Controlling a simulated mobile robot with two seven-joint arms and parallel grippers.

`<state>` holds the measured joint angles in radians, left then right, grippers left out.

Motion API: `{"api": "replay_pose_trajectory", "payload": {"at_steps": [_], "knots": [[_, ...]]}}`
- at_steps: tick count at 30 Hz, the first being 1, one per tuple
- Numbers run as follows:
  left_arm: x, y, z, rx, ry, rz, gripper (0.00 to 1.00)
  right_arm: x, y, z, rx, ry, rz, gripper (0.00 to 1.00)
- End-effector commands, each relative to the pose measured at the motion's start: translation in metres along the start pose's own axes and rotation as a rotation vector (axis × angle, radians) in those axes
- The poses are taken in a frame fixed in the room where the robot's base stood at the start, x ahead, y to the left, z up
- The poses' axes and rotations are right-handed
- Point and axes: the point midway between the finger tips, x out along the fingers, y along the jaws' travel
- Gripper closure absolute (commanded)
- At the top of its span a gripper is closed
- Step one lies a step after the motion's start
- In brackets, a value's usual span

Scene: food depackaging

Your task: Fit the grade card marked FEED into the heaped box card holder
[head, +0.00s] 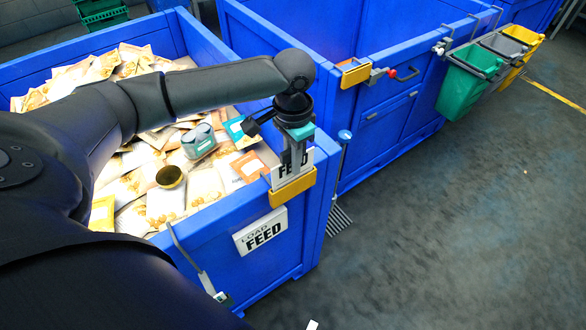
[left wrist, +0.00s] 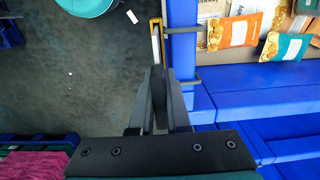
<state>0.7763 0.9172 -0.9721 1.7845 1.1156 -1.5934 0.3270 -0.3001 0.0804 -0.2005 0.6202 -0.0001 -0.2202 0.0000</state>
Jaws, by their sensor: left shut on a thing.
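The heaped box (head: 215,248) is blue and full of food packets. Its yellow card holder (head: 293,189) is on the front wall near the right corner. My left gripper (head: 294,160) is above the holder and shut on the white FEED card (head: 284,172), which is upright. The card's lower edge is hidden at the holder's yellow front, so I cannot tell how deep it sits. In the left wrist view the card (left wrist: 155,46) shows edge-on between the fingers (left wrist: 158,72), in line with the yellow holder (left wrist: 154,21). My right gripper is out of view.
A LOAD FEED sign (head: 261,232) is on the wall below the holder. A second blue box (head: 375,119) behind has its own yellow holder (head: 354,74). Green (head: 463,98), grey and yellow bins hang at its right. The floor at right is clear.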

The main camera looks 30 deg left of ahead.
Motion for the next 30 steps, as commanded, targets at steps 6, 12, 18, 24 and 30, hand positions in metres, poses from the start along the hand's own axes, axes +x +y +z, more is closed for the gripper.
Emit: {"api": "replay_pose_trajectory", "payload": {"at_steps": [6, 12, 18, 24, 30], "knots": [[0.028, 0.000, 0.000, 0.001, 0.001, 0.000, 1.00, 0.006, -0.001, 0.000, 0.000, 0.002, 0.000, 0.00], [0.028, 0.000, -0.001, 0.001, 0.002, 0.000, 1.00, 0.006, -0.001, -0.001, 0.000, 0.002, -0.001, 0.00], [0.031, 0.000, -0.001, 0.001, 0.001, 0.000, 0.85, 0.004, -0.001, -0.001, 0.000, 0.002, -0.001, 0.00], [0.031, 0.000, -0.001, 0.001, 0.001, 0.000, 0.62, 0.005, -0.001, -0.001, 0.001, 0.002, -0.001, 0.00], [0.031, 0.000, -0.001, 0.000, 0.001, 0.000, 0.56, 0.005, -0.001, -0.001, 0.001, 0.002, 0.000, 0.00]]}}
